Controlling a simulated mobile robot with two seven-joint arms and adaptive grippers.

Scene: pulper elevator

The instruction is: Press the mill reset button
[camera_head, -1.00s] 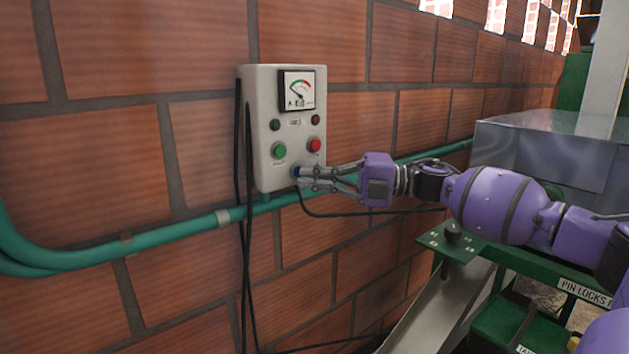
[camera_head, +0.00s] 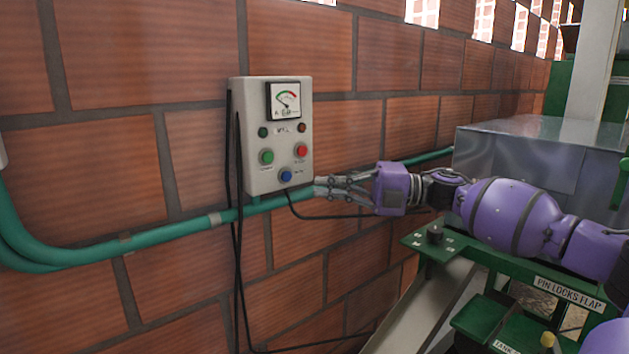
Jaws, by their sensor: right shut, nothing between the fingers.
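A pale control box (camera_head: 258,180) hangs on the brick wall, left of centre. It carries a dial gauge, two small dark lamps, a green button (camera_head: 267,156), a red button (camera_head: 301,150) and a blue button (camera_head: 286,176) at the bottom. The button labels are too small to read. My right gripper (camera_head: 318,187) is shut and empty, with its fingertips just right of the box's lower right edge. The fingertips look apart from the blue button, which shows in full. My left gripper is not in view.
A green pipe (camera_head: 170,231) runs along the wall below and behind the box. Black cables (camera_head: 238,260) hang from it. Green machinery with a grey metal housing (camera_head: 520,160) and a metal chute (camera_head: 420,315) stands at the right.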

